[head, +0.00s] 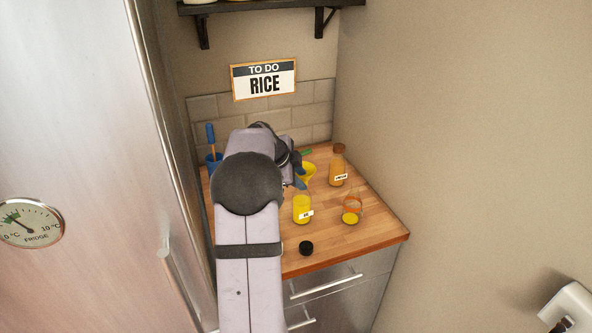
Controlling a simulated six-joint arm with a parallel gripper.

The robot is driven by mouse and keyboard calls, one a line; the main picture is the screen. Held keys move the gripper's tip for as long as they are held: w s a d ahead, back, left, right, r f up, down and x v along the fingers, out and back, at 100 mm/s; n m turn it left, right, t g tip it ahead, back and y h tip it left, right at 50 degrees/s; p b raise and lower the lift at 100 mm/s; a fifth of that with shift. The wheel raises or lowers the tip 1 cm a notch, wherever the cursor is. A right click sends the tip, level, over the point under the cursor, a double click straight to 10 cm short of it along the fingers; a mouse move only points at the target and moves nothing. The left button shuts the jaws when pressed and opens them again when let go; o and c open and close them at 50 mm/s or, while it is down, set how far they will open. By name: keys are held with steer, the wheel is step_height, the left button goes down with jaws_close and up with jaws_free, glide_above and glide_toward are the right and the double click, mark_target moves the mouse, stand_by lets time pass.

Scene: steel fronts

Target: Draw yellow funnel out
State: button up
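The yellow funnel (308,174) shows in the head view on the wooden counter, behind the yellow jar. Its left side is partly hidden by my gripper. My gripper (299,178) is at the funnel's left edge, mostly hidden behind my own arm. Its fingers are small and dark there, and I cannot tell whether they touch the funnel or are open or shut. I cannot tell what the funnel rests in or on.
A labelled yellow jar (302,209), a clip-top jar (352,211), an orange jar with a brown lid (338,170) and a black lid (306,248) stand on the counter (375,232). A blue pot (213,163) is at left. A wall bounds the right.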

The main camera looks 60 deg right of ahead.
steer(key=shift+d+f, duration=0.2)
steer(key=shift+f, duration=0.05)
steer(key=shift+c, duration=0.5)
jaws_close()
steer(key=shift+r, duration=0.8)
stand_by(0.3)
steer(key=shift+r+p, duration=0.75)
steer(key=shift+r, duration=1.2)
